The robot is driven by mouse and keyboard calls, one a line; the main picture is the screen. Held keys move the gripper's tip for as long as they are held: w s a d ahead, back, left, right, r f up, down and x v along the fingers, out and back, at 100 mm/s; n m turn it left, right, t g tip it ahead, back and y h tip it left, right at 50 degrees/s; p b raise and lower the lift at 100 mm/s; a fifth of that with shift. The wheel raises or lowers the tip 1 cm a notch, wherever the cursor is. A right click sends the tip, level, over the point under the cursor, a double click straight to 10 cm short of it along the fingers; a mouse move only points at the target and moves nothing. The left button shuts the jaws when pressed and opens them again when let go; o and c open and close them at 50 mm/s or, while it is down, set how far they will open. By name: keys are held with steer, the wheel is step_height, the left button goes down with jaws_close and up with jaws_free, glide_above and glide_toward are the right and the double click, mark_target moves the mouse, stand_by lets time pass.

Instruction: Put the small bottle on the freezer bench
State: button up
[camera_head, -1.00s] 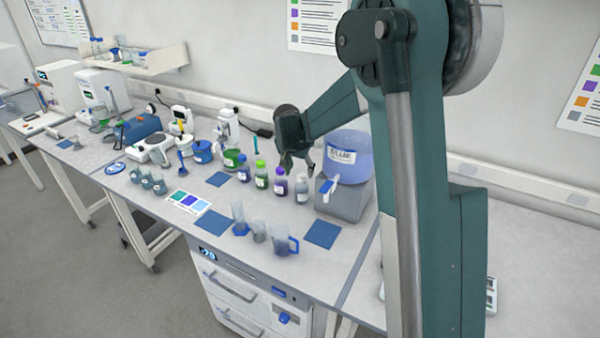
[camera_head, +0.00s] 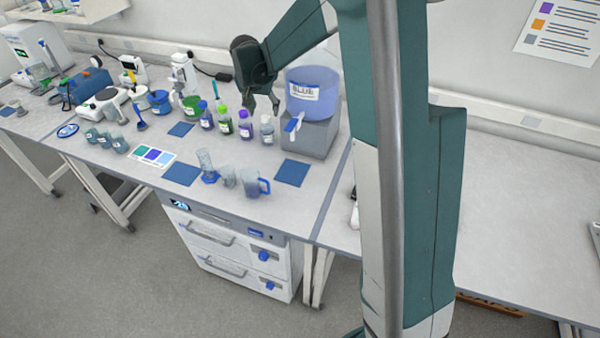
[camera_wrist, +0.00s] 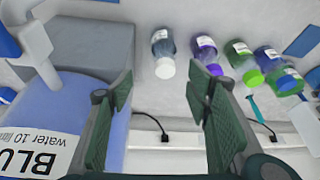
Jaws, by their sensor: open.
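A row of small bottles stands on the bench in the head view: blue-capped (camera_head: 206,116), green-capped (camera_head: 224,121), purple-capped (camera_head: 245,125) and white-capped (camera_head: 267,131). I cannot tell which one the task means. The white-capped bottle is clear and looks shortest. My gripper (camera_head: 262,106) is open and empty, just above and behind the purple and white bottles. In the wrist view my gripper (camera_wrist: 160,88) has its fingers apart, with the white-capped bottle (camera_wrist: 163,54) ahead between them and the purple-capped one (camera_wrist: 207,55) to the right. The bench (camera_head: 225,205) has a drawered white unit (camera_head: 235,255) beneath; I cannot tell whether this is the freezer bench.
A blue tank labelled BLUE (camera_head: 312,88) on a grey block (camera_head: 315,138) stands close right of the bottles. Beakers and a blue-handled jug (camera_head: 254,186) stand in front. Blue mats (camera_head: 292,172) lie flat. The right-hand bench (camera_head: 530,215) is mostly clear.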

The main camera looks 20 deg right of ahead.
steer(key=s+a+r+n, duration=0.1)
steer(key=s+r, duration=0.3)
steer(key=s, duration=0.3)
steer(key=s+a+r+n+t+y, duration=0.1)
steer(key=s+r, duration=0.4)
steer(key=s, duration=0.3)
steer(key=s+a+r+n, duration=0.1)
steer(key=s+r, duration=0.3)
steer(key=s, duration=0.3)
steer(key=s+a+f+n+t+y, duration=0.1)
steer(key=s+n, duration=0.3)
steer(key=s, duration=2.1)
steer(key=shift+a+f+t+y, duration=0.3)
steer(key=shift+a+f+t, duration=0.4)
